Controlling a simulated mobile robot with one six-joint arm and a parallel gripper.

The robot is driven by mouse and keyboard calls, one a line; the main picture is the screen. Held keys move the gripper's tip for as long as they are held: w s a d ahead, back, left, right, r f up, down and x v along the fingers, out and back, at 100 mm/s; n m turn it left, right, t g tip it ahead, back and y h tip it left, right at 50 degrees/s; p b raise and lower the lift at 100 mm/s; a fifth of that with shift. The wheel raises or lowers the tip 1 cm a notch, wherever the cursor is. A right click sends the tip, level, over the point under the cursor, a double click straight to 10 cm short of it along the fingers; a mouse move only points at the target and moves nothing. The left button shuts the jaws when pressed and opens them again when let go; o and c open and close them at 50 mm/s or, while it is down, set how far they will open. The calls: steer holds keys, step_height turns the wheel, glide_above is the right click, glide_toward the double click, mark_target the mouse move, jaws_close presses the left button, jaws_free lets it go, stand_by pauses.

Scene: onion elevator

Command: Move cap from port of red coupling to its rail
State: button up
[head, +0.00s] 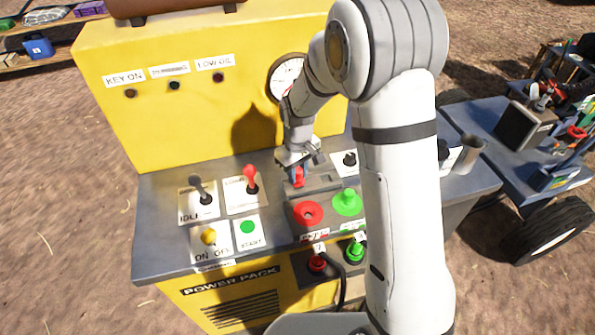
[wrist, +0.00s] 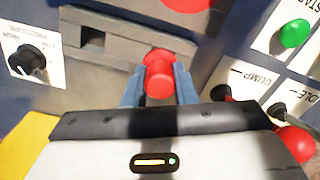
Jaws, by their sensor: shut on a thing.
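The red cap (head: 298,178) is between the fingers of my gripper (head: 298,166). The cap also shows in the wrist view (wrist: 158,78), pinched between two blue-grey fingers. It is at the grey rail (head: 325,181), near one end of it; I cannot tell whether it sits in the rail or just above. The rail (wrist: 105,38) has a dark empty slot beside the cap in the wrist view. The red coupling (head: 308,213) is in front of the rail in the head view, its port open with a dark hole. Only its edge (wrist: 186,3) shows in the wrist view.
A green coupling (head: 347,203) with a green cap stands right of the red one. A black lever (head: 201,190) and a red lever (head: 251,180) stand left of the rail. A black knob (head: 349,159) is right. The yellow panel (head: 180,120) rises behind.

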steer(key=shift+f+b, duration=0.65)
steer(key=shift+f, duration=0.1)
stand_by(0.9)
stand_by(0.4)
steer(key=o, duration=1)
steer(key=shift+o, duration=0.7)
steer(key=o, duration=0.3)
steer(key=shift+r, duration=0.2)
steer(key=shift+r+p, duration=2.2)
steer(key=shift+r, duration=1.15)
